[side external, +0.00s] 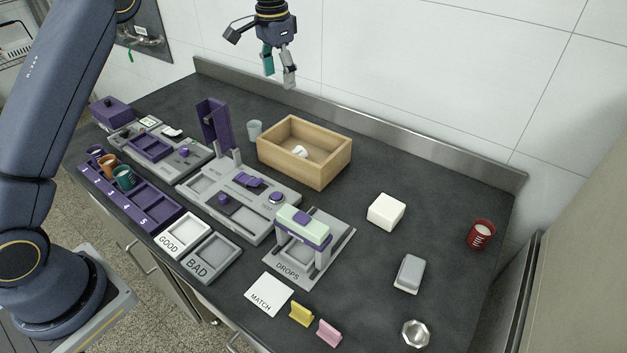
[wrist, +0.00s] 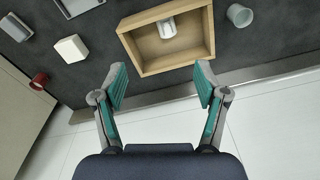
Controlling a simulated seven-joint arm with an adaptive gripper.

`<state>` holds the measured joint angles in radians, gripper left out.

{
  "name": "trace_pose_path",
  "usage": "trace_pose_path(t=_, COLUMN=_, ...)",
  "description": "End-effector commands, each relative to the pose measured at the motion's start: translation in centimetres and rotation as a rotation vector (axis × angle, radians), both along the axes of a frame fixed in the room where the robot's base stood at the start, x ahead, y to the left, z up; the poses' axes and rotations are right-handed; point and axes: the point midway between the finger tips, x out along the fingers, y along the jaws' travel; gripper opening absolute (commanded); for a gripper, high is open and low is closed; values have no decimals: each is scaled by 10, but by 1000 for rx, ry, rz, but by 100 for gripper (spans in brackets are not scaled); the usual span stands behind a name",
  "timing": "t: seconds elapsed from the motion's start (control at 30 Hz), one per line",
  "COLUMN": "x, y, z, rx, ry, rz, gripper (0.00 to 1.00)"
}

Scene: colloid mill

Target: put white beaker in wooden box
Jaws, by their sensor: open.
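The wooden box (side external: 322,172) stands at the back middle of the dark counter. A small white beaker (side external: 300,152) lies inside it on the box floor, apparently on its side. In the wrist view the white beaker (wrist: 167,28) shows inside the wooden box (wrist: 172,66), near one wall. My gripper (side external: 279,82) is above the back of the counter, well above the box and behind it. In the wrist view my gripper (wrist: 161,78) has its teal-padded fingers spread wide, with nothing between them.
A greyish translucent cup (side external: 254,129) stands just left of the box. A white block (side external: 386,211), a red cup (side external: 481,234) and a grey block (side external: 409,273) are to the right. Purple and grey fixtures (side external: 240,200) fill the left. A metal backsplash (side external: 400,140) runs behind.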

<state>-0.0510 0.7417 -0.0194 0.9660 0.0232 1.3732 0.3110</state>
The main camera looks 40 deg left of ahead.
Motion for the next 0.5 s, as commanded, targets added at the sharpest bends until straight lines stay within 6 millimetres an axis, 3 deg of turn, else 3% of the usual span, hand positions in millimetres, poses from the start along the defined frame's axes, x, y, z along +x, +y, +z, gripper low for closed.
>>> trace_pose_path(t=0.03, x=-18, y=-3, z=26, rx=0, ry=-32, rz=15, gripper=73)
trace_pose_path(t=0.1, x=-47, y=-6, z=55, rx=0, ry=-77, rz=40, gripper=73)
trace_pose_path(t=0.23, x=-111, y=-13, z=93, rx=-8, ry=-158, rz=90, gripper=73)
trace_pose_path(t=0.37, x=-182, y=-18, z=109, rx=-23, ry=-239, rz=140, gripper=73)
trace_pose_path(t=0.5, x=-257, y=-21, z=101, rx=-46, ry=-321, rz=193, gripper=73)
